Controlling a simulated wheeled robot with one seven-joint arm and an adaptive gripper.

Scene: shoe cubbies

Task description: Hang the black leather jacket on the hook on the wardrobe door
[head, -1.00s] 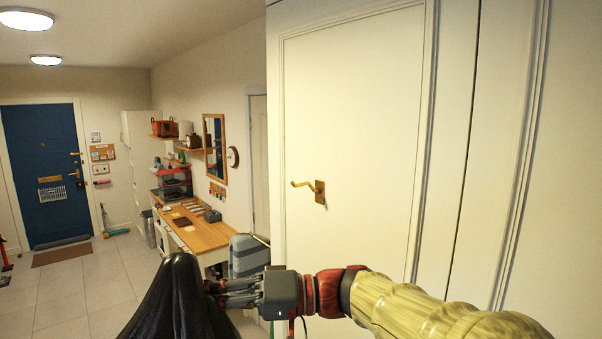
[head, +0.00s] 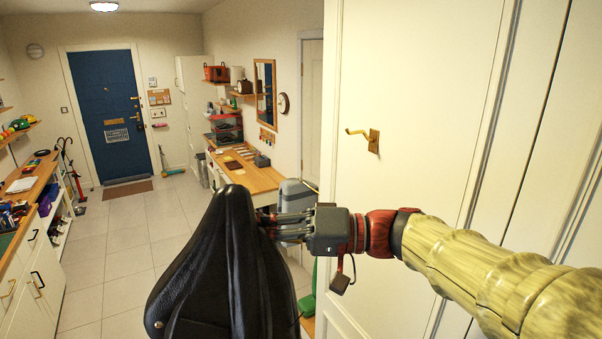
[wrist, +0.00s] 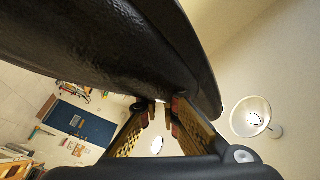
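The black leather jacket (head: 222,270) hangs from my gripper (head: 270,226) in the head view, draped in folds below its peak. My gripper comes in from the right, and its fingers close on the jacket near the top; the exact pinch is partly hidden. In the wrist view the jacket (wrist: 90,45) fills the upper left, and the fingers (wrist: 160,112) meet close together at its edge. The brass hook (head: 364,138) is on the white wardrobe door (head: 420,90), up and right of the jacket, apart from it. The hook is bare.
A wooden desk (head: 262,180) with small items and a grey suitcase (head: 297,197) stand behind the jacket. A counter (head: 40,262) runs along the left. Tiled floor (head: 115,230) is clear toward the blue door (head: 108,115). A green thing (head: 309,302) lies low by the wardrobe.

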